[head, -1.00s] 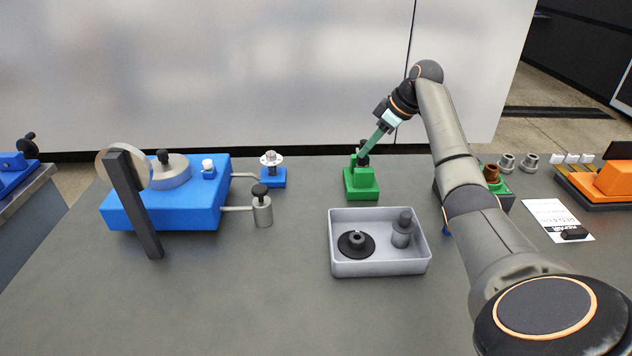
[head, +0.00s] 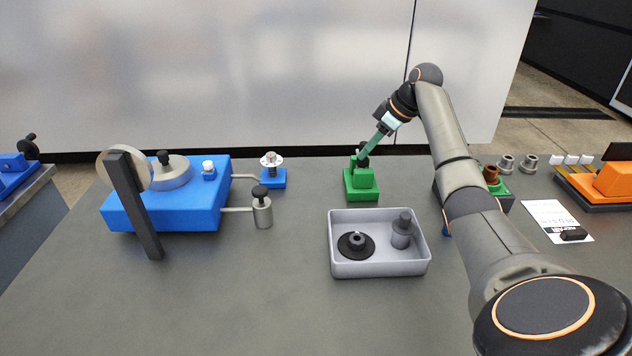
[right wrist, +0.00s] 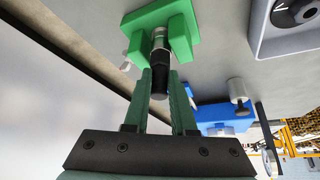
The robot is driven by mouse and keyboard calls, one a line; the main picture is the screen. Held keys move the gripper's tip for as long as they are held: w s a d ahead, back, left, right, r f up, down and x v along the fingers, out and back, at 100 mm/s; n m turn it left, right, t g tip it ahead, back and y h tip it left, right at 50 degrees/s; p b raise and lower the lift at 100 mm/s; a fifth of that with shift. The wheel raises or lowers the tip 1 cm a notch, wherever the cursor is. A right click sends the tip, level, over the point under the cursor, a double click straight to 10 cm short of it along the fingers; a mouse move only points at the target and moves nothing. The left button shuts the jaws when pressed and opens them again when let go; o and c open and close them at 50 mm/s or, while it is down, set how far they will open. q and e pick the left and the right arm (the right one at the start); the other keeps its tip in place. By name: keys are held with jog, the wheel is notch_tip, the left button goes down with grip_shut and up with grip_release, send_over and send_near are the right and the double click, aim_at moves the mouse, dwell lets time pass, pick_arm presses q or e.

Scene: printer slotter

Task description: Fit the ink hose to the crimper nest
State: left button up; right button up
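The crimper nest (head: 361,187) is a green block with an upright U-shaped part, at the back middle of the table. In the right wrist view the nest (right wrist: 147,18) is at the top. The ink hose (right wrist: 160,77) is a dark cylinder with a silver band. Its banded end lies between the nest's green walls; how deep it sits cannot be told. My right gripper (head: 365,157) reaches down to the nest from the right. My left gripper is out of view.
A grey tray (head: 380,270) with a black flanged disc and a grey knobbed part stands in front of the nest. A blue machine (head: 165,208) and a small blue stand (head: 272,180) are to the left. An orange device (head: 612,182) is at far right. The front table is clear.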

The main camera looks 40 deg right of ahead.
jog(key=o, duration=0.5)
jog(key=shift+f, duration=0.1)
jog(key=v, duration=1.2)
jog(key=shift+s+p, duration=0.1)
jog(key=shift+p, duration=0.3)
